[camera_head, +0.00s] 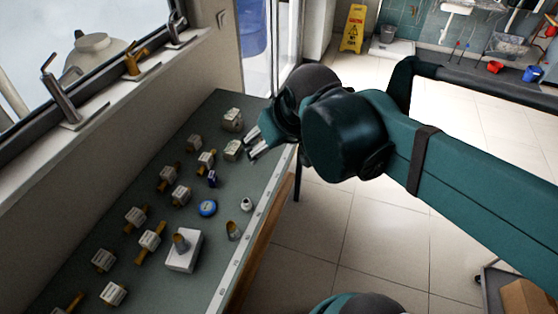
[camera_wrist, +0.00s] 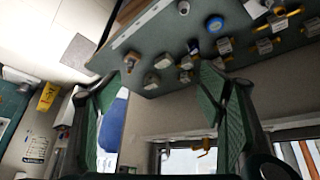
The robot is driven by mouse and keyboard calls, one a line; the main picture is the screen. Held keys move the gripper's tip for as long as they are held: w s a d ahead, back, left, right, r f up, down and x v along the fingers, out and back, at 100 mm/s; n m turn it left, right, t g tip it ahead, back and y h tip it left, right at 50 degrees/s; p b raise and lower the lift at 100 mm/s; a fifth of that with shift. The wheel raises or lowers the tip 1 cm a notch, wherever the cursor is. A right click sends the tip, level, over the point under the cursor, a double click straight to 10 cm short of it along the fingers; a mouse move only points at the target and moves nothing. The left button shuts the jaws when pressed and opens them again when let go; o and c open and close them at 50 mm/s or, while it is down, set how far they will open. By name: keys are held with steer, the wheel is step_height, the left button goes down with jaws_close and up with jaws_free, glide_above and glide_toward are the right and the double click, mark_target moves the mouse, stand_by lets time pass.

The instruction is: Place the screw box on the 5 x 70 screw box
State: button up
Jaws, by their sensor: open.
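Several small pale cardboard boxes stand on the grey-green table; their print is too small to read, so I cannot tell which is the screw box or the 5 x 70 one. Two plain boxes stand at the far end, a rear box (camera_head: 232,119) and a nearer box (camera_head: 232,150). My gripper (camera_head: 254,146) is open and empty, just right of the nearer box, above the table's right edge. In the wrist view, my fingers (camera_wrist: 160,85) are wide apart, with a box (camera_wrist: 151,80) showing between them at a distance.
Boxes with brass fittings, such as this one (camera_head: 150,240), fill the table's left side. A blue roll (camera_head: 207,208), a small white item (camera_head: 246,204), a brown cup (camera_head: 233,230) and a white block (camera_head: 184,250) stand nearer. A window ledge with taps (camera_head: 140,68) borders the left.

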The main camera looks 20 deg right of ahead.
steer(key=shift+m+t, duration=0.3)
steer(key=shift+m, duration=0.1)
steer(key=shift+s+f, duration=0.75)
steer(key=shift+s, duration=0.35)
steer(key=shift+s+f, duration=0.75)
steer(key=shift+s, duration=0.35)
